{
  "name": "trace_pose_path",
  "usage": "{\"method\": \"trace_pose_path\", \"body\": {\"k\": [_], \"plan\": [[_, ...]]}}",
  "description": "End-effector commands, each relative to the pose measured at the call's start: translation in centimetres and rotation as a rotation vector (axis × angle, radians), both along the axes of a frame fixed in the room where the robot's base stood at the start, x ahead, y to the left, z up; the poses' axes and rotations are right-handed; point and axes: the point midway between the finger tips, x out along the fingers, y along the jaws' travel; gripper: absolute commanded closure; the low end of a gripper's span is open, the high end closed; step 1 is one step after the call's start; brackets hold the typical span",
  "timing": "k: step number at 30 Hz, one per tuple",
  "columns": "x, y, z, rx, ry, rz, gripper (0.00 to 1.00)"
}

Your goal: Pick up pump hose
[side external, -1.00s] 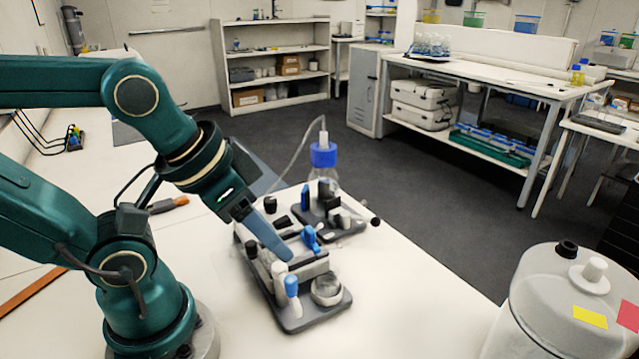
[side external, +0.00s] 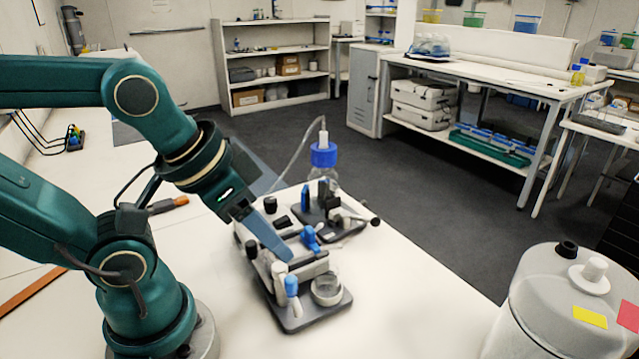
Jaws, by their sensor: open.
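The pump hose (side external: 297,156) is a thin, pale, translucent tube. It rises to the blue-capped bottle (side external: 324,155) and curves down to the left, where its lower end runs out of sight near my gripper. My gripper (side external: 283,223) is open, its blue-grey fingers spread and pointing down to the right over the apparatus. The near finger's tip is close to the blue valve handle (side external: 310,238); I cannot tell whether they touch. The hose is not seen between the fingers.
The grey apparatus base (side external: 312,318) stands on the white bench (side external: 405,300), carrying a blue-capped tube (side external: 291,286) and a small round dish (side external: 326,289). A large pale container (side external: 545,310) stands at the right. The bench between them is clear.

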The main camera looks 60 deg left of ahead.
Motion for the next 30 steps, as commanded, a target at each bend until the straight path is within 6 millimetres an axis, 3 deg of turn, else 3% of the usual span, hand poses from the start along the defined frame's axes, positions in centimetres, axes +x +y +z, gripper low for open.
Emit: {"method": "trace_pose_path", "body": {"k": [20,30], "plan": [[-0.2,0.0,-0.1,0.012,0.009,-0.020,0.47],[-0.2,4.3,0.7,0.361,0.242,-0.304,0.47]]}}
